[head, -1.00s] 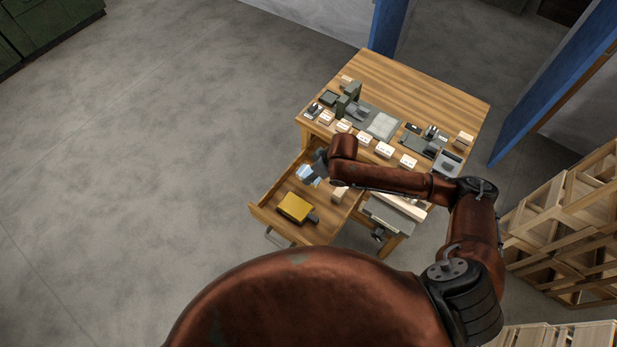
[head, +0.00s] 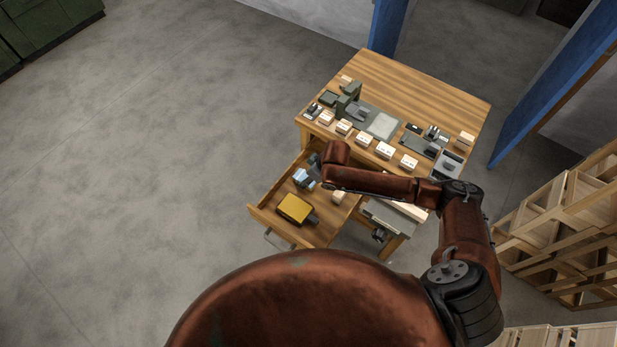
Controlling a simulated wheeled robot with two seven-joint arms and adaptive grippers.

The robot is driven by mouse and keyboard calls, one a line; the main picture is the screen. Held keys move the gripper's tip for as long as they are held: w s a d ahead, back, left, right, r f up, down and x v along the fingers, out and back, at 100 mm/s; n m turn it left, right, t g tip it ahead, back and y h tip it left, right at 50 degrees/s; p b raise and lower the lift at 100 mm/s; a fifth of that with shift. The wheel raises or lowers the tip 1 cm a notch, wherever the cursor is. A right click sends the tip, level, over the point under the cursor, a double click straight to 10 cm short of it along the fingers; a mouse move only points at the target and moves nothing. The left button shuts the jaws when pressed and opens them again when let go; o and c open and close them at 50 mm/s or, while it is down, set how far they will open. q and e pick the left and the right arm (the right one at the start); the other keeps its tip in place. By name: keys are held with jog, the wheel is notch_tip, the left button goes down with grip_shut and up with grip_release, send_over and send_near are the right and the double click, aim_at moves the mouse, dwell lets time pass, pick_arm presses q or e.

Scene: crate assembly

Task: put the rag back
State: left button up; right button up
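The light blue rag (head: 304,178) is a small crumpled piece inside the open drawer's outline, by the drawer's left side. My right gripper (head: 312,166), small and dark, is at the rag's upper right and appears shut on it; the fingertips are too small to see clearly. Whether the rag touches the drawer floor cannot be told. The wooden drawer (head: 262,217) is pulled out from the workbench. My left gripper is not in view.
A yellow object (head: 294,208) with a dark part beside it and a pale block (head: 339,197) lie in the drawer. The wooden workbench top (head: 425,87) holds labelled blocks and grey fixtures. Wooden crates (head: 570,215) stand at the right. The floor at left is clear.

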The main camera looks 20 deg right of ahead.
jog(key=o, duration=0.4)
jog(key=p+v, duration=0.1)
jog(key=v, duration=1.1)
jog(key=shift+r+p, duration=0.15)
jog(key=shift+p, duration=0.25)
